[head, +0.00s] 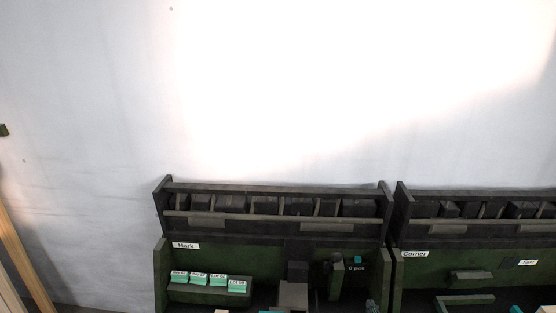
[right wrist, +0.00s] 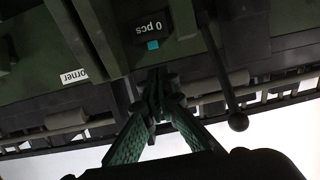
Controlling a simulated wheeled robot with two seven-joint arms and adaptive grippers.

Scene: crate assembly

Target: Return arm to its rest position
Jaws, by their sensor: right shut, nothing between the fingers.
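My right gripper (right wrist: 158,85) shows in the right wrist view, with its green ribbed fingers drawn together at the tips. Nothing is held between them. The tips are near a dark display reading "0 pcs" (right wrist: 152,22) with a small teal part under it; I cannot tell whether they touch anything. The same display (head: 357,268) is in the head view, at the right side of the station labelled "Mark" (head: 186,245). Dark shapes at the bottom of the head view are hard to tell apart. My left gripper is in neither view.
Several mint-green labelled blocks (head: 218,281) sit on a ledge in the "Mark" station. A dark shelf of bins (head: 270,206) runs above. A "Corner" station (head: 414,254) stands to the right. A lever with a ball knob (right wrist: 238,122) is beside the fingers. Wooden posts (head: 25,262) stand at far left.

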